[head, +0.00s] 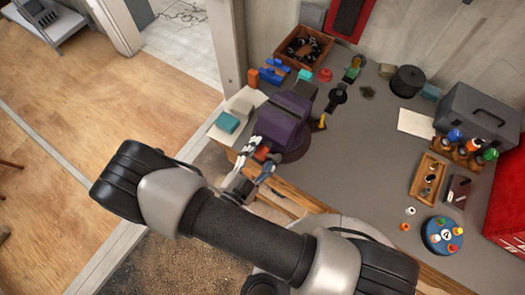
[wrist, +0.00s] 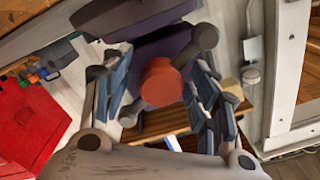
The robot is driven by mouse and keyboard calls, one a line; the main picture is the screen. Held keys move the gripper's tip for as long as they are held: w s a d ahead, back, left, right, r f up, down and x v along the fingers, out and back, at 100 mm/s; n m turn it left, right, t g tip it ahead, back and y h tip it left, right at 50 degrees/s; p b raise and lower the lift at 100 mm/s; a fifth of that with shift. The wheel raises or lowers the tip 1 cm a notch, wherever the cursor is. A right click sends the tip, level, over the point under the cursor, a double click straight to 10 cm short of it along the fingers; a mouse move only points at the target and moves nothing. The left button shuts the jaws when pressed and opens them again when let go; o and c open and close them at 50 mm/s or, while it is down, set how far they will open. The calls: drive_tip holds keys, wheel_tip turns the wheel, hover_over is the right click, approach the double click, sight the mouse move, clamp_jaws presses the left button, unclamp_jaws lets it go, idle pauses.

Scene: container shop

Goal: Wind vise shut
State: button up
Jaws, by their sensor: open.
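The purple vise (head: 282,124) stands on a round dark base at the near left edge of the grey bench. It fills the upper middle of the wrist view (wrist: 172,45). A round orange-red knob (wrist: 160,82) sits in front of the vise body, between my fingers; a small bit of it shows in the head view (head: 261,154). My gripper (head: 257,168) is at the near side of the vise. In the wrist view my gripper (wrist: 160,94) is open, with one finger on each side of the knob and gaps visible. The vise jaw gap cannot be made out.
A wooden bin (head: 304,46) and blue blocks (head: 275,71) lie behind the vise. A pale board with a teal block (head: 228,122) is left of it. A grey toolbox (head: 478,116) and a round blue holder (head: 442,235) are at right.

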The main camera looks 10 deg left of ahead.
drive_tip(key=shift+w, duration=0.1)
drive_tip(key=shift+c, duration=0.3)
drive_tip(key=c, duration=1)
drive_tip(key=shift+m, duration=0.3)
drive_tip(key=m+b, duration=0.1)
drive_tip(key=m, duration=0.2)
drive_tip(key=shift+f+m, duration=0.1)
drive_tip(key=shift+m, duration=0.3)
drive_tip(key=m+b, duration=0.1)
drive_tip(key=m, duration=0.4)
drive_tip(key=shift+m, duration=0.3)
drive_tip(key=m+b, duration=0.1)
drive_tip(key=m, duration=0.4)
drive_tip(key=shift+w+f+m+b, duration=0.1)
drive_tip(key=shift+m+b, duration=0.2)
drive_tip(key=shift+b, duration=0.1)
drive_tip(key=shift+m+h+b, duration=0.4)
drive_tip(key=shift+m+b, duration=0.1)
drive_tip(key=shift+m, duration=1.7)
